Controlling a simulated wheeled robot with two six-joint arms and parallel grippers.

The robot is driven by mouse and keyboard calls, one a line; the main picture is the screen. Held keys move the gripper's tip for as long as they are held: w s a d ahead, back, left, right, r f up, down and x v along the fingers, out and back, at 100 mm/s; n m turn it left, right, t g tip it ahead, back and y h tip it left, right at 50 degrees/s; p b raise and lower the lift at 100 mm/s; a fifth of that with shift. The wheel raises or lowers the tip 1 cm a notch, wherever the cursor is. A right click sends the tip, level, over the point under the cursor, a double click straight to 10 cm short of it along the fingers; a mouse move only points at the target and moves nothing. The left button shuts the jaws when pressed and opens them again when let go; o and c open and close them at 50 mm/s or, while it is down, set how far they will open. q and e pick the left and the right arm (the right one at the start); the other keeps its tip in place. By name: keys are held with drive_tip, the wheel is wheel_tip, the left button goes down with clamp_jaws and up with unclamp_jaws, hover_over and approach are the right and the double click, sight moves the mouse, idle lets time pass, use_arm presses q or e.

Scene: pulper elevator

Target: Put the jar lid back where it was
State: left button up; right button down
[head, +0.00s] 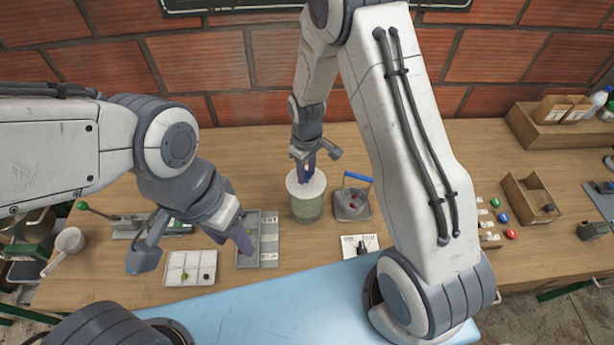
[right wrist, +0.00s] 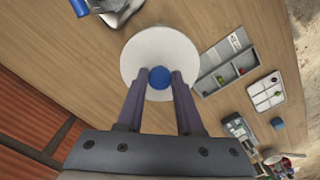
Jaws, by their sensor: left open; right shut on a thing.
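The white round jar lid (head: 299,187) is at the mouth of the greenish glass jar (head: 307,211) in the head view. It looks level, but I cannot tell whether it rests fully on the rim. In the right wrist view the lid (right wrist: 160,47) hides the jar below it, and its blue knob (right wrist: 159,77) sits between the fingers. My right gripper (head: 305,170) reaches down from above and is shut on the lid's knob; it also shows in the right wrist view (right wrist: 159,82). My left gripper (head: 195,248) is open and empty, left of the jar, above the trays.
A grey compartment tray (head: 269,243) and a white tray (head: 190,279) lie to the left. A small card (head: 349,246) lies in front. A wooden box (head: 531,200) stands far right.

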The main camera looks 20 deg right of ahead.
sight(307, 176)
wheel_tip(307, 176, down, 3)
drive_tip(key=shift+r+p, duration=0.1)
drive_tip(key=shift+p, duration=0.65)
drive_tip(key=shift+s+f, duration=0.1)
drive_tip(key=shift+f, duration=0.55)
drive_tip(key=c, duration=0.6)
unclamp_jaws()
drive_tip(key=shift+o, duration=0.2)
drive_tip(key=shift+r, duration=0.6)
wheel_tip(307, 176, up, 11)
drive_tip(key=b, duration=0.3)
drive_tip(key=shift+f+b, duration=0.2)
drive_tip(key=shift+b, duration=0.2)
drive_tip(key=s+a+r, duration=0.7)
drive_tip(key=s+r, duration=0.1)
drive_tip(key=s, duration=0.1)
drive_tip(key=s+r, duration=0.1)
drive_tip(key=s, duration=0.6)
drive_tip(key=s+a+r+y, duration=0.1)
drive_tip(key=s+r, duration=0.1)
drive_tip(key=s, duration=0.6)
drive_tip(key=shift+s+a+r, duration=0.3)
